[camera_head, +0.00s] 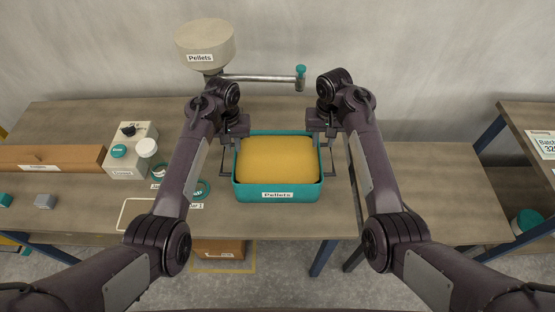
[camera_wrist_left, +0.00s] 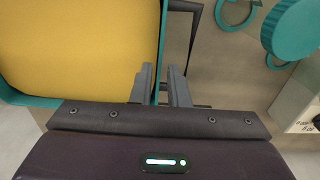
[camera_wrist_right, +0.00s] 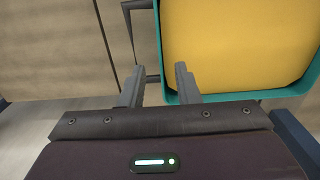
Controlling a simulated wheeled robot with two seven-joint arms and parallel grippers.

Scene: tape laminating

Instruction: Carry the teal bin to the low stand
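The teal bin (camera_head: 306,192), labelled "Pellets", appears to rest upright on the wooden table (camera_head: 240,222). It is filled with yellow pellets (camera_head: 277,157). Dark bracket handles project from its sides. My left gripper (camera_wrist_left: 160,75) straddles the bin's left wall, one finger inside and one outside; whether its narrow gap is shut on the wall is unclear. My right gripper (camera_wrist_right: 159,75) is open around the right wall, with gaps on both sides. A lower-looking wooden surface (camera_head: 430,195) adjoins on the right; I cannot tell whether it is the low stand.
A hopper labelled "Pellets" (camera_head: 205,45) and a metal arm (camera_head: 258,79) stand behind the bin. A control box (camera_head: 122,165), teal rings (camera_head: 202,189) and a long brown box (camera_head: 50,157) lie left. Another table (camera_head: 530,120) stands far right. The right wooden surface is clear.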

